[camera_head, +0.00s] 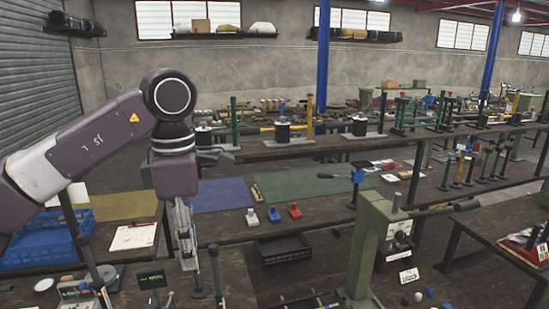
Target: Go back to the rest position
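My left arm comes in from the left, with its purple and white links raised and bent over the near bench. My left gripper (187,256) hangs from it, fingers pointing down, above the front bench area to the right of the white paper sheet. It is seen edge-on and small, so its opening is unclear. I see nothing clearly held in it. My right gripper and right arm are not in view.
A green press (374,245) stands at right of centre, beside a sign reading "block" (408,276). A blue crate (40,244) and a paper sheet (133,236) lie left. A dark crate (283,249) sits between benches. Farther benches carry several presses.

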